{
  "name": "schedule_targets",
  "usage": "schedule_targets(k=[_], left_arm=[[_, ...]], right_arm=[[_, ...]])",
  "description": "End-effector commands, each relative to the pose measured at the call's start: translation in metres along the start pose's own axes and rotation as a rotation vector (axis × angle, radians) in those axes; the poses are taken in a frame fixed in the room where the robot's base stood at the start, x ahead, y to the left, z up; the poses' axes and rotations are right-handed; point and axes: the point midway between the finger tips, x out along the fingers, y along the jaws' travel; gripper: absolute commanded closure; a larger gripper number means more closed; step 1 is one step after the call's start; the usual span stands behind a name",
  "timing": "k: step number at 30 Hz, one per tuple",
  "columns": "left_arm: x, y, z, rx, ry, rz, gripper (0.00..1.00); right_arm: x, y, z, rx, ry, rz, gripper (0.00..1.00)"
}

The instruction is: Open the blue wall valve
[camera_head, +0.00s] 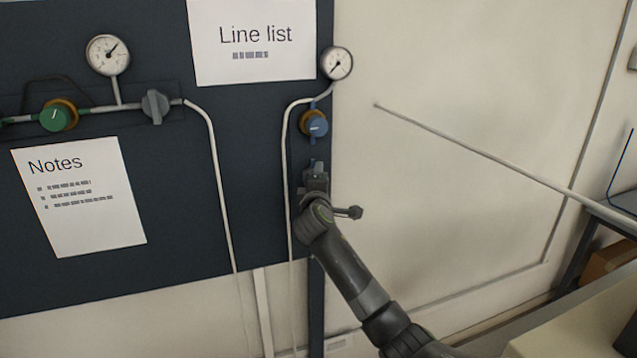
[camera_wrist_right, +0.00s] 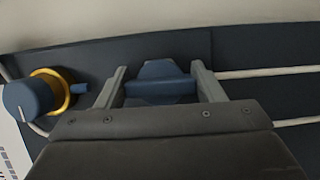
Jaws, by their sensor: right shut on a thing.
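The blue wall valve handle (camera_wrist_right: 160,78) lies between the two fingers of my right gripper (camera_wrist_right: 162,70) in the right wrist view. The fingers stand at either side of the handle and hold it. In the head view my right gripper (camera_head: 314,178) is at the right edge of the dark panel, just below a blue round knob with a yellow ring (camera_head: 314,123). There the gripper hides most of the valve handle. The knob and its ring also show at the left of the right wrist view (camera_wrist_right: 30,97). My left gripper is out of view.
A gauge (camera_head: 337,63) sits above the blue knob. A pale pipe (camera_head: 286,150) runs down beside my gripper. A green knob (camera_head: 54,116), grey valve handle (camera_head: 155,106) and second gauge (camera_head: 108,55) are further left. The wall to the right is mostly bare.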

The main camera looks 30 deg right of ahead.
Motion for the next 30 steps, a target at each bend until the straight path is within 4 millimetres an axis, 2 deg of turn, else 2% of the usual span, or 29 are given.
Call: schedule_targets(k=[5, 6, 10, 22, 26, 30], left_arm=[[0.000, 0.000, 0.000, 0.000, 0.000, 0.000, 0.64], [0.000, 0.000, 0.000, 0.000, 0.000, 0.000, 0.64], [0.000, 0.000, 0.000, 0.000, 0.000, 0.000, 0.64], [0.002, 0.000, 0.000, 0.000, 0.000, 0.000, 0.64], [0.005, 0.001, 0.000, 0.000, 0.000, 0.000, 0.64], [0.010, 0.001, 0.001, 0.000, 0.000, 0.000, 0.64]], right_arm=[[0.000, -0.002, 0.000, 0.004, 0.000, -0.005, 0.61], [0.000, -0.002, 0.000, 0.004, 0.000, -0.005, 0.33], [0.000, -0.002, 0.000, 0.002, 0.000, -0.003, 0.16], [-0.005, -0.001, 0.000, 0.001, 0.000, -0.001, 0.16], [-0.018, -0.002, -0.001, 0.002, 0.002, 0.001, 0.16], [-0.040, -0.003, -0.001, 0.004, 0.002, 0.000, 0.16]])
